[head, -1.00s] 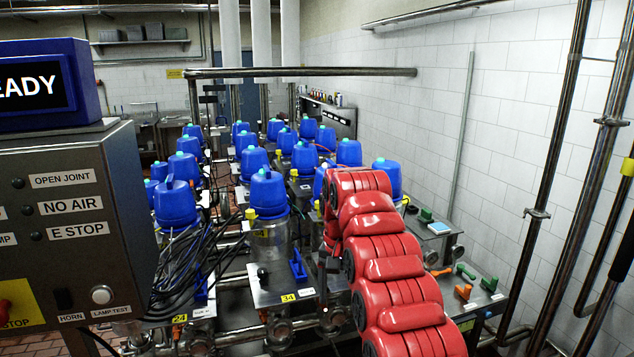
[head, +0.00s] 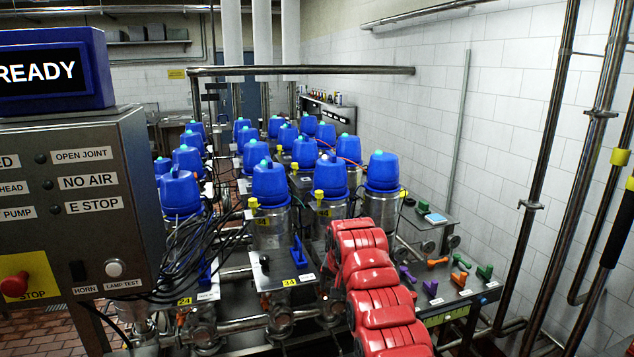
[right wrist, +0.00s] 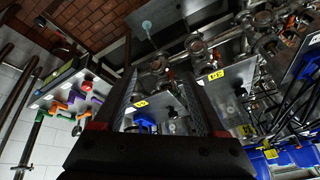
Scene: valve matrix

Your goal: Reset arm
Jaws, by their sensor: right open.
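My red segmented right arm (head: 372,280) comes in from the bottom of the head view, bent beside the valve units. Its gripper is hidden behind the arm there. In the right wrist view my right gripper (right wrist: 163,75) is open, with its two dark fingers apart and nothing held. A steel plate with a yellow label (right wrist: 140,104) and a blue handle (right wrist: 146,123) shows behind the gap between the fingers. I cannot tell the distance to it. My left gripper is in no view.
Blue-topped valve units (head: 270,184) stand in rows. A control box (head: 75,190) with a READY display (head: 42,74) stands left. A bench with coloured handles (head: 460,280) lies right of the arm. Vertical pipes (head: 560,140) run along the tiled right wall.

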